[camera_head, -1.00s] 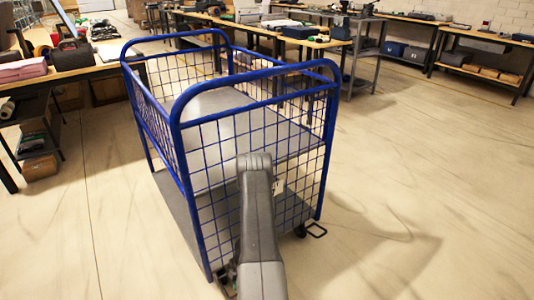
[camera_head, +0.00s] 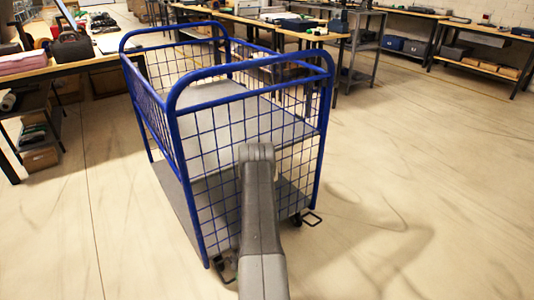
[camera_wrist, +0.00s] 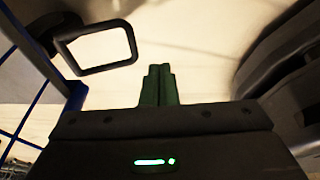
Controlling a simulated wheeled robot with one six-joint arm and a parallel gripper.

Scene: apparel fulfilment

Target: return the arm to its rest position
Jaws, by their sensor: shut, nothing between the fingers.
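My arm (camera_head: 259,215) stands up from the bottom middle of the head view, in front of the blue cart. My gripper is hidden in the head view. In the wrist view my gripper (camera_wrist: 158,72) shows its two dark green fingers together, with nothing between them. Pale floor lies beyond the fingertips. The gripper is near the cart's lower part: a dark loop-shaped foot pedal (camera_wrist: 97,47) and blue mesh (camera_wrist: 22,75) show at the left of the wrist view.
The blue mesh cart (camera_head: 185,150) has grey shelves that look empty. A workbench (camera_head: 75,68) with bags stands at the left. More benches (camera_head: 480,35) line the back. The floor (camera_head: 430,170) to the right of the cart is clear.

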